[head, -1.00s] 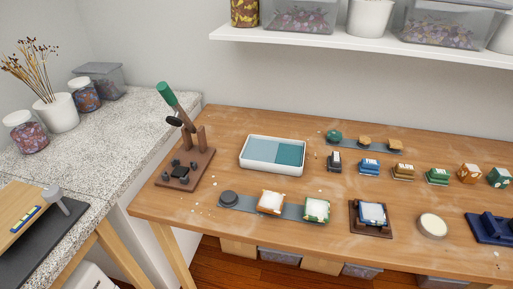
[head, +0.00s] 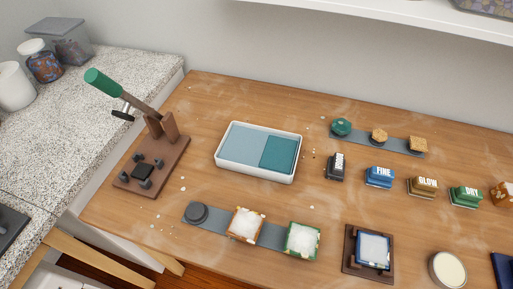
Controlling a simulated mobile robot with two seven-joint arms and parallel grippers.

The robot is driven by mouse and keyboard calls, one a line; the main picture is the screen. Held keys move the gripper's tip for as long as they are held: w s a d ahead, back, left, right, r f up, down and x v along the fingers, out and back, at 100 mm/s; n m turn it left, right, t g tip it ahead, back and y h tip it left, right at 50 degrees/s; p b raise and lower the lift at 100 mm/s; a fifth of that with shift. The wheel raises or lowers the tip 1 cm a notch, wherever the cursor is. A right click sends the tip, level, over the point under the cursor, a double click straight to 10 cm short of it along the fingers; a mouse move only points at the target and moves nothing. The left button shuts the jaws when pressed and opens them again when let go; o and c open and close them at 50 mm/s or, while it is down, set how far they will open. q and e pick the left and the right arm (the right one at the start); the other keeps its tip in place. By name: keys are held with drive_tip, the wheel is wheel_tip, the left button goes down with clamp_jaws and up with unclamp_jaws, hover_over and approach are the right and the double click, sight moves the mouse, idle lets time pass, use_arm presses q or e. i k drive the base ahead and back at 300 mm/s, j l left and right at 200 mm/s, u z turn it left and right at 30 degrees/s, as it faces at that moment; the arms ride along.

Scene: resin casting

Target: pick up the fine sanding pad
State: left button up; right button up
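The fine sanding pad (head: 379,177) is a blue block with a white "FINE" label. It sits on the wooden table right of centre in the head view. It stands in a row between a dark grey labelled block (head: 336,166) on its left and a brown block labelled "GLOW" (head: 422,187) on its right. A green block labelled "DRY" (head: 465,197) stands further right. Neither of my grippers shows in the head view.
A white tray (head: 226,165) with two blue-green sections lies left of the blocks. A strip (head: 366,137) with small pieces lies behind them. In front are another strip (head: 270,236), a brown fixture (head: 348,262) and a round tin (head: 448,269). A green-handled press (head: 160,165) stands left.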

sight(377, 176)
drive_tip(key=z, duration=1.2)
